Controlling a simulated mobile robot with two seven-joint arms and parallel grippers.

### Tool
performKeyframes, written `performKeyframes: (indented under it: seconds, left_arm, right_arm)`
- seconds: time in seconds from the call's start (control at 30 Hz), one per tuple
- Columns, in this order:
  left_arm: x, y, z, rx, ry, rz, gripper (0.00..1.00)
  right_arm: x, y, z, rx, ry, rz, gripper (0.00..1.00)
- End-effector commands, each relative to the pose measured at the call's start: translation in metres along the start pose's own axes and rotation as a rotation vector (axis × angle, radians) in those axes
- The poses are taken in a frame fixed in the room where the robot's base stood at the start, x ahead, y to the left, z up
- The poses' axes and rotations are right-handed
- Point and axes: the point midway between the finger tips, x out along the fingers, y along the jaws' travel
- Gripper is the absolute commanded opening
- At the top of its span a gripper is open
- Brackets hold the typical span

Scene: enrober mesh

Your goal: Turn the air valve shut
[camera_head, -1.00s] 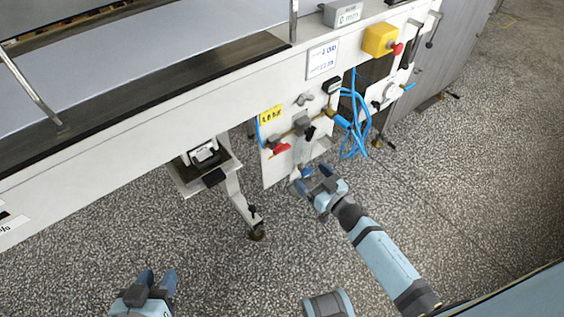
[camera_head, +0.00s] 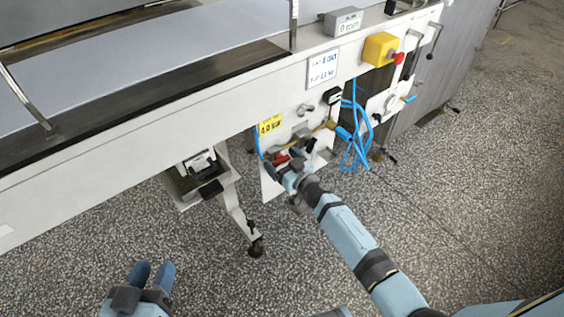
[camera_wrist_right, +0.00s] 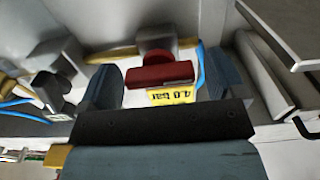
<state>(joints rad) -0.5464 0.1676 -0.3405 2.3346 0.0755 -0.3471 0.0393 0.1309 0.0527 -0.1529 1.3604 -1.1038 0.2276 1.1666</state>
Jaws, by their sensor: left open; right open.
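The air valve has a red handle (camera_head: 281,159) on the white panel under the conveyor frame. In the right wrist view the red handle (camera_wrist_right: 158,74) lies crosswise, between the open fingers of my right gripper (camera_wrist_right: 165,88). In the head view my right gripper (camera_head: 289,163) is at the valve and hides part of it. Whether the fingers touch the handle I cannot tell. My left gripper (camera_head: 151,274) is open and empty, low at the left above the floor, far from the valve.
A yellow pressure label (camera_head: 270,125) is just above the valve. Blue hoses (camera_head: 353,135) hang to its right. A yellow box with a red button (camera_head: 382,48) is higher up. A machine leg (camera_head: 238,215) stands to the left. The speckled floor in front is clear.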

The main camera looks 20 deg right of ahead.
Motion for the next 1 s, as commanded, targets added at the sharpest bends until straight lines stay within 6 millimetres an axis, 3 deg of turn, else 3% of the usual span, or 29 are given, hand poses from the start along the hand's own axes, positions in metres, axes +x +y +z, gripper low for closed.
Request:
performKeyframes:
  seconds: [0.27,0.4,0.5,1.0]
  left_arm:
    - [-0.0007,0.0007,-0.0042,0.001,0.011,0.002,0.43]
    - [-0.0006,0.0007,-0.0048,0.002,0.013,0.003,0.43]
    - [-0.0005,0.0006,-0.0049,0.002,0.013,0.003,0.43]
    - [0.0003,-0.0006,-0.0009,0.006,-0.004,-0.001,0.43]
  right_arm:
    - [0.0012,-0.0001,0.0000,0.000,-0.001,0.000,0.89]
    - [0.0010,0.0000,0.0000,0.000,0.000,0.000,0.57]
    - [0.0010,0.0000,0.0000,0.000,0.000,0.000,0.40]
    - [0.0006,0.0000,0.0001,-0.133,-0.001,0.001,0.40]
